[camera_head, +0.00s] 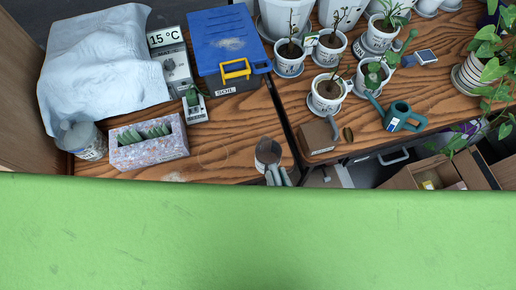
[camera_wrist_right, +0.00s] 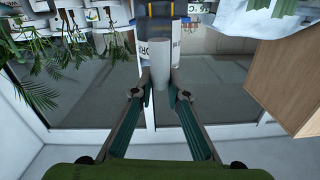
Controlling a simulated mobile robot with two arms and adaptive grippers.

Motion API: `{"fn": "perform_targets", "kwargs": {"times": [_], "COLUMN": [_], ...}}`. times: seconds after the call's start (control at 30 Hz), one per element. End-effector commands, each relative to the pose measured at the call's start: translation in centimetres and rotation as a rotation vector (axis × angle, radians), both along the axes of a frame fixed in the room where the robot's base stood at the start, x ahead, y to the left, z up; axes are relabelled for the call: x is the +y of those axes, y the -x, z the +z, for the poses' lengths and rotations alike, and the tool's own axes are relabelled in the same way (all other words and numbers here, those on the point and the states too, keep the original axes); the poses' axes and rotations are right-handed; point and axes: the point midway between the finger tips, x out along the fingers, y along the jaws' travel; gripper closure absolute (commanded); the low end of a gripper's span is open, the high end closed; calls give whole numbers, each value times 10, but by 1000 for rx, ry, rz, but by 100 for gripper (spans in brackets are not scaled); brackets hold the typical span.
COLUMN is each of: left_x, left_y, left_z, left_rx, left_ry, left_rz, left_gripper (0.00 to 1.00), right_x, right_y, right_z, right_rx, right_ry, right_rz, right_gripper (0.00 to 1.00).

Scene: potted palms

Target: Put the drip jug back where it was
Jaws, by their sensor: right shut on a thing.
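A grey jug (camera_head: 268,150) with a dark inside, which I take for the drip jug, is near the front edge of the left wooden table (camera_head: 225,130). My right gripper (camera_head: 276,174) is on its near side, shut on it. In the right wrist view my right gripper (camera_wrist_right: 161,92) has its fingertips on either side of the grey jug's (camera_wrist_right: 162,52) narrow part. I cannot tell whether the jug touches the table. A faint round mark (camera_head: 213,156) shows on the wood left of the jug. My left gripper is not in view.
A speckled planter (camera_head: 150,153), a white-grey jar (camera_head: 82,143) and a blue-lidded soil box (camera_head: 226,45) stand on the left table. A brown box (camera_head: 318,138), a teal watering can (camera_head: 400,115) and potted plants stand on the right table. Bare wood lies left of the jug.

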Motion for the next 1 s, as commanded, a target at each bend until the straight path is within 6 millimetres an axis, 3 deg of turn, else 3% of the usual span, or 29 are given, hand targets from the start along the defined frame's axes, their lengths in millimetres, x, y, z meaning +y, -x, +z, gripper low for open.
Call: {"fn": "perform_targets", "kwargs": {"times": [0.4, 0.7, 1.0], "left_x": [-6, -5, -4], "left_y": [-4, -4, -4], "left_z": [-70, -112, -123], "left_rx": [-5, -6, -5], "left_ry": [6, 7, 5], "left_rz": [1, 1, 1], "left_gripper": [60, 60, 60], "right_x": [18, 24, 26], "right_y": [-91, -118, -128], "right_z": [-47, -84, -92], "right_rx": [-11, -5, -3], "right_ry": [-4, -3, -2], "right_rz": [-3, -2, -1], "right_gripper": [100, 100, 100]}}
